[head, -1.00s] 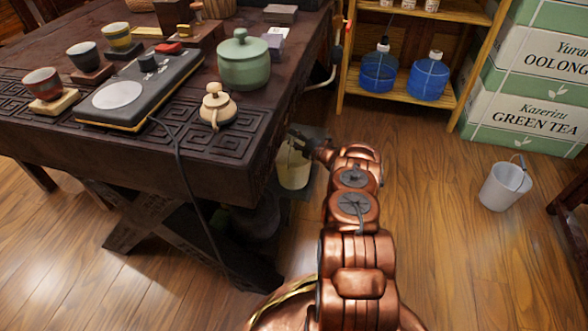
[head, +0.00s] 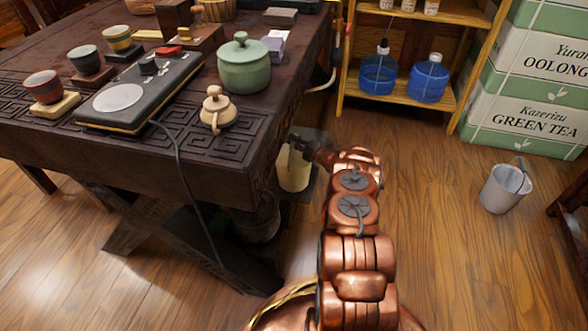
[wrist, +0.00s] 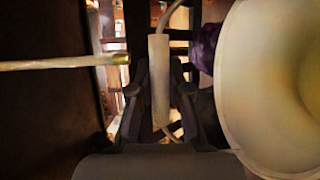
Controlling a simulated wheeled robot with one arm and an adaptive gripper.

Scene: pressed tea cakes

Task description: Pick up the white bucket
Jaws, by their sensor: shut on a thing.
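A cream-white bucket (head: 294,174) stands in the shade beside the table's right side in the head view. In the wrist view its wide pale round body (wrist: 275,85) fills the right side. My gripper (head: 302,148) is at the bucket's upper part in the head view. In the wrist view my dark fingers (wrist: 160,88) are shut on the pale tube-shaped grip of the bucket's wire handle (wrist: 158,50). I cannot tell whether the bucket is off the floor. A second, greyer-white bucket (head: 502,190) stands on the open floor at the right.
The dark carved table (head: 150,165) stands close on the left, with a green pot (head: 244,66), cups and a teapot on top. A shelf (head: 400,98) with blue bottles and stacked tea boxes (head: 525,115) stands behind.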

